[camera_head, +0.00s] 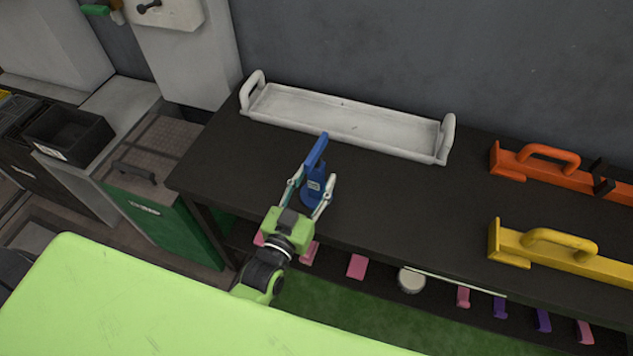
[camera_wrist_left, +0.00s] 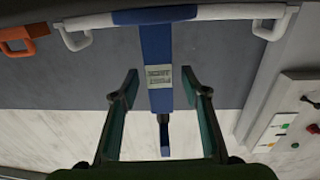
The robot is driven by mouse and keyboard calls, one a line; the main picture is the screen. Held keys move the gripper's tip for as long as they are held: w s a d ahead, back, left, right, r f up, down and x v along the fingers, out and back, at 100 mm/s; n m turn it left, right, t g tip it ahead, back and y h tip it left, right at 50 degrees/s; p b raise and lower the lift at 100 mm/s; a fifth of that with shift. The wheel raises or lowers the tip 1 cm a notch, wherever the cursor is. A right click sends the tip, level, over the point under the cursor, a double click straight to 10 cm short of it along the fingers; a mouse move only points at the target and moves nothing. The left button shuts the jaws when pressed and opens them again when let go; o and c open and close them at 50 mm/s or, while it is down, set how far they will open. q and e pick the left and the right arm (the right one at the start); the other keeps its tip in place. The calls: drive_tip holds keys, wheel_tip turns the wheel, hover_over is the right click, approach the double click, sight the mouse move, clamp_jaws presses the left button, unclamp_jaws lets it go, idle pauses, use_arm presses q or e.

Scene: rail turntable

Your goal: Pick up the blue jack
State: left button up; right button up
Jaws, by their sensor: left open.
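The blue jack (camera_head: 316,183) stands upright on the dark table, left of its middle and near its front edge. My left gripper (camera_head: 313,178) reaches in from the front, open, with one finger on each side of the jack's body. In the left wrist view the jack (camera_wrist_left: 157,62) with its small label lies between the two open fingers (camera_wrist_left: 160,78), with a visible gap on both sides. My right gripper is in neither view.
A white tray (camera_head: 345,136) with end handles stands behind the jack. Orange (camera_head: 548,170) and yellow (camera_head: 565,258) handled tools lie at the right of the dark table (camera_head: 400,210). Several small pink and purple pieces lie on a lower shelf.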

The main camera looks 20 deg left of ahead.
use_arm(q)
drive_tip(key=shift+w+d, duration=0.1)
drive_tip(key=shift+w, duration=0.55)
clamp_jaws()
drive_tip(key=shift+r, duration=0.15)
